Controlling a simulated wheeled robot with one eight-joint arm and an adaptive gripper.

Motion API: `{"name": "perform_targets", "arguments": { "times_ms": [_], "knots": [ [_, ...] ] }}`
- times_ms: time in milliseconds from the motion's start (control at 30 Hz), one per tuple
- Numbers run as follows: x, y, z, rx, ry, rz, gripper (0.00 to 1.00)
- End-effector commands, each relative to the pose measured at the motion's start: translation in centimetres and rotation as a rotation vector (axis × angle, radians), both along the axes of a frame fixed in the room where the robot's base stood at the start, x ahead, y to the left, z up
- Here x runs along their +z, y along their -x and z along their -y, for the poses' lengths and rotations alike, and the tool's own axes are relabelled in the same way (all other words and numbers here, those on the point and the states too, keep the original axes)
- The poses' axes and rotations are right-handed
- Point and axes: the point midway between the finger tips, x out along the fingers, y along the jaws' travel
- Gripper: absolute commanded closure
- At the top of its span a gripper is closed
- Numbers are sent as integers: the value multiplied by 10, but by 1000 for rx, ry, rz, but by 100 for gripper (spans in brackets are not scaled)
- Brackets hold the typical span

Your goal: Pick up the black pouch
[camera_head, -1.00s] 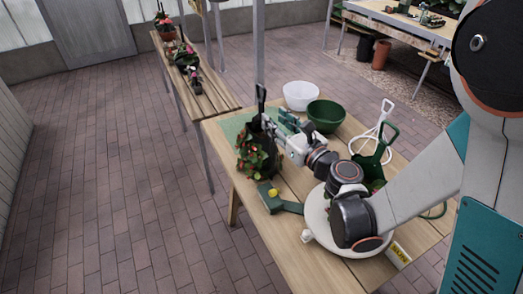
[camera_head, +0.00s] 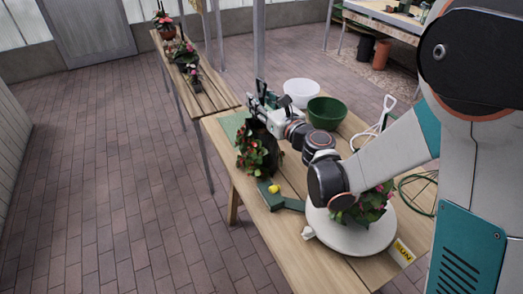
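A dark shape that looks like the black pouch (camera_head: 268,137) stands on the near wooden table, with a leafy red-flowered plant (camera_head: 250,157) at its front left. The fingers are small and partly hidden. I cannot tell whether they are open or touch the pouch.
A white bowl (camera_head: 302,92) and green bowl (camera_head: 327,112) stand behind right. A green mat (camera_head: 233,124) lies at the left. A green tool with a yellow part (camera_head: 285,202) lies in front.

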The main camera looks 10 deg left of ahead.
Motion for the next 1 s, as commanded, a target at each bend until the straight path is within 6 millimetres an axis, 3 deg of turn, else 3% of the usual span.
{"name": "perform_targets", "arguments": {
  "times_ms": [67,200,233,767,1000],
  "knots": [
    [0,0,0,0,0,0,66],
    [0,0,0,0,0,0,97],
    [0,0,0,0,0,0,100],
    [4,0,0,0,-1,-1,100],
    [34,1,0,0,-1,-1,100]
  ]
}}
